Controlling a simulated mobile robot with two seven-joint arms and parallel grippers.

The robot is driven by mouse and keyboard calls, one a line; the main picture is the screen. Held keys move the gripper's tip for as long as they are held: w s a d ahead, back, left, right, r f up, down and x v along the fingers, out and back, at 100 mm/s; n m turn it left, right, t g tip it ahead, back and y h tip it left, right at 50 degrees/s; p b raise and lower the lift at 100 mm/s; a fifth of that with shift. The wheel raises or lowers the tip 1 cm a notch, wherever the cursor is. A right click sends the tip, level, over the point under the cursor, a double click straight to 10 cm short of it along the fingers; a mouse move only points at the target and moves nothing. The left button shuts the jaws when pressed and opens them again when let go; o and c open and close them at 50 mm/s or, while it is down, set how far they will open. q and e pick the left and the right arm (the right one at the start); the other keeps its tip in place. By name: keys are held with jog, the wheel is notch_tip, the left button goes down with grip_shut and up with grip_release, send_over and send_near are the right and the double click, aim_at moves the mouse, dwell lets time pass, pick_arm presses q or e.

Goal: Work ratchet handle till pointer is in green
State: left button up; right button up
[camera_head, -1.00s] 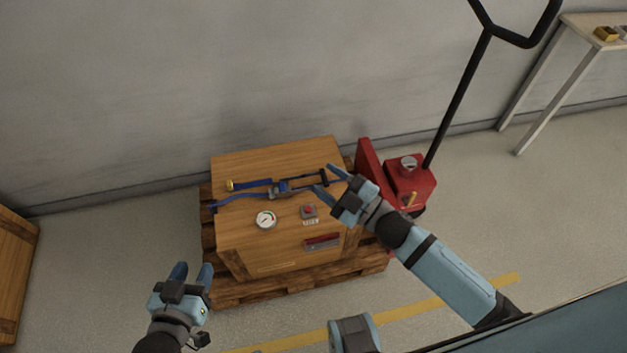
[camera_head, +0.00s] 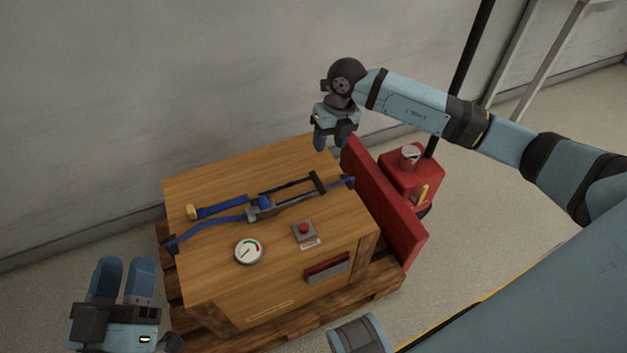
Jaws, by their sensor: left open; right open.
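The ratchet (camera_head: 262,210) lies on top of a wooden crate (camera_head: 215,275), with a blue strap (camera_head: 208,231) running across the crate. Its black handle (camera_head: 290,188) extends right from the ratchet body and ends in a crossbar. A round white gauge (camera_head: 249,252) with a green and a red part sits nearer the front; its pointer is too small to read surely. My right gripper (camera_head: 334,146) is open and empty, pointing down above the crate's back right corner, beyond the handle's end. My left gripper (camera_head: 122,262) is open and empty, left of the crate's front.
A red button box (camera_head: 304,231) sits right of the gauge, and a red-and-grey holder (camera_head: 327,268) is on the crate's front. The crate stands on a pallet (camera_head: 341,309). A wall is behind.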

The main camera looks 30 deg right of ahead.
aim_at(318, 180)
pick_arm(q)
notch_tip(318, 180, down, 6)
jog(key=g+b, duration=0.2)
jog(key=b, duration=0.2)
jog(key=shift+w+d+f+m+g, duration=0.15)
jog(key=shift+d+m+g, duration=0.1)
jog(key=shift+m+g, duration=0.05)
pick_arm(e)
jog(key=a+f, duration=0.1)
jog(key=f, duration=0.7)
jog(key=a+f, duration=0.1)
jog(key=f, duration=0.3)
jog(key=shift+a+f, duration=0.35)
grip_shut()
